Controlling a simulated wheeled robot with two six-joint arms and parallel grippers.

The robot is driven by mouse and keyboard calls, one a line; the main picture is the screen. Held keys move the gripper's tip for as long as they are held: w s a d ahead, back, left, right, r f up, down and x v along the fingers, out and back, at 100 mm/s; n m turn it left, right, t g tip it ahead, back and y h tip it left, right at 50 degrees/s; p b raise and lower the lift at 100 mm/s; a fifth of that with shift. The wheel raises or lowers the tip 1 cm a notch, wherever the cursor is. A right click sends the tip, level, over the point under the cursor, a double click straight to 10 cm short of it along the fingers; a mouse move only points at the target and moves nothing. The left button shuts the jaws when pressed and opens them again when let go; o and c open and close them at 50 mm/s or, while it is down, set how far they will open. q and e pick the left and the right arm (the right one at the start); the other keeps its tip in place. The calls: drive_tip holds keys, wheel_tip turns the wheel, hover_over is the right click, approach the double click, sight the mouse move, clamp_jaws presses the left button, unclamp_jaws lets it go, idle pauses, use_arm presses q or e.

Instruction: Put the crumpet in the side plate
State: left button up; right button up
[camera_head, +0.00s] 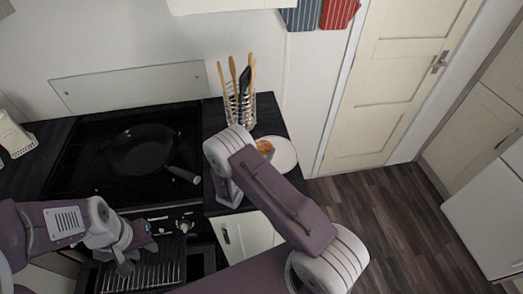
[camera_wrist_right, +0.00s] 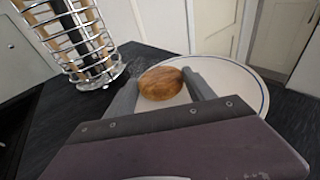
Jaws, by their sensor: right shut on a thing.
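The crumpet (camera_wrist_right: 160,84) is a round, golden-brown piece between the two fingers of my right gripper (camera_wrist_right: 163,90), which is shut on it. In the head view the crumpet (camera_head: 265,147) shows beside my right wrist, which hides most of that gripper. The side plate (camera_head: 286,155) is white, on the dark counter; in the wrist view its blue-lined rim (camera_wrist_right: 262,92) shows. The crumpet overlaps the plate's left part in both views; I cannot tell whether it touches the plate. My left gripper (camera_head: 135,254) is empty over the oven front; its opening is unclear.
A wire utensil holder (camera_head: 240,106) with wooden spoons stands behind the plate, and close left in the wrist view (camera_wrist_right: 75,40). A black frying pan (camera_head: 143,150) sits on the hob to the left. The counter's right edge lies just beyond the plate.

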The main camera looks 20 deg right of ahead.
drive_tip(key=shift+f+b, duration=0.55)
drive_tip(key=shift+f, duration=0.05)
drive_tip(key=o, duration=1.5)
drive_tip(key=shift+r, duration=0.1)
drive_tip(key=shift+c, duration=0.2)
drive_tip(key=shift+s, duration=0.1)
